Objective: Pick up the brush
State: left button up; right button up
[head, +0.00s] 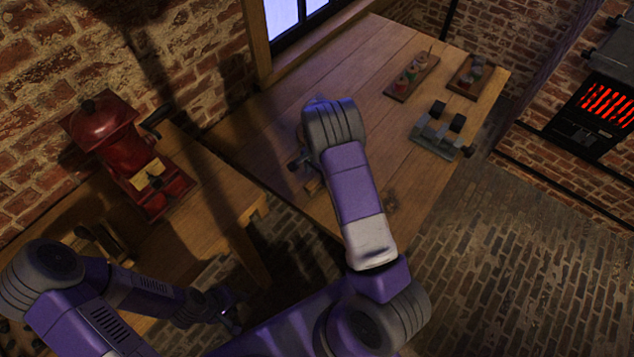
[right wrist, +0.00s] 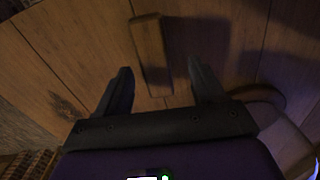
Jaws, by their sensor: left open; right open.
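In the right wrist view, a narrow wooden piece (right wrist: 151,53), which looks like the brush, lies on the table. Its bristles cannot be made out. My right gripper (right wrist: 160,72) is open over the table, with its fingers on either side of the near part of the wooden piece; it is empty. In the head view, my right arm hides most of that spot. My left gripper (head: 230,316) hangs low at the lower left, away from the big table, open and empty.
The wooden table (head: 410,160) holds a metal fixture (head: 437,132) and two small trays (head: 412,77) (head: 470,78) on its far side. A red machine (head: 125,150) stands on the left bench. A round thing (right wrist: 262,103) lies right of my right gripper.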

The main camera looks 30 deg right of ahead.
aim_at(318, 179)
jog(key=f, duration=0.4)
jog(key=shift+s+a, duration=0.1)
jog(key=shift+s, duration=0.25)
jog(key=shift+f, duration=0.45)
jog(key=shift+c, duration=0.5)
jog(key=shift+r, duration=0.1)
jog(key=c, duration=1)
notch_tip(318, 179, up, 10)
jog(key=shift+p, duration=0.45)
